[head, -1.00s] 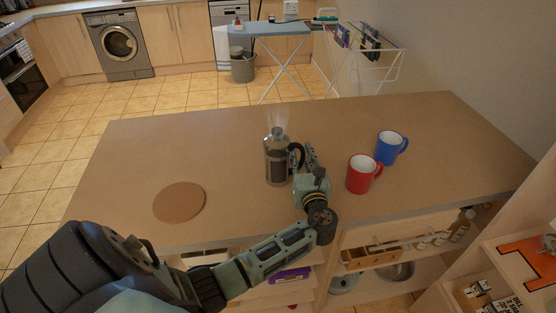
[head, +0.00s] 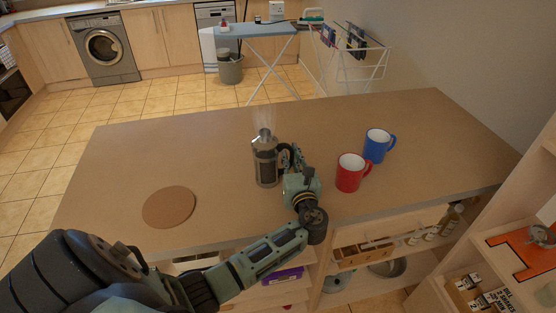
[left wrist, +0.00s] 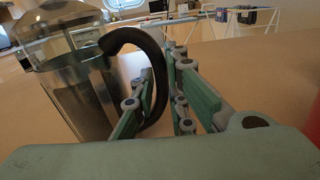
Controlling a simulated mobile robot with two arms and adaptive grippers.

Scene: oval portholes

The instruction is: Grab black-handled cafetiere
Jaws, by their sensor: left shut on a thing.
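The cafetiere (head: 265,161) stands upright on the brown counter, a clear and metal body with dark contents and a black handle on its right side. It fills the left of the left wrist view (left wrist: 75,95). My left gripper (head: 288,158) is at the right of the cafetiere, shut on its black handle (left wrist: 157,75). In the left wrist view the handle curves down between the two green-padded fingers (left wrist: 160,105). The handle is partly hidden by the gripper in the head view. My right gripper is not in view.
A red mug (head: 350,172) and a blue mug (head: 377,145) stand right of my left gripper. A round cork mat (head: 169,207) lies left on the counter (head: 200,150). The counter between mat and cafetiere is clear. Shelves (head: 380,275) sit below the counter's front edge.

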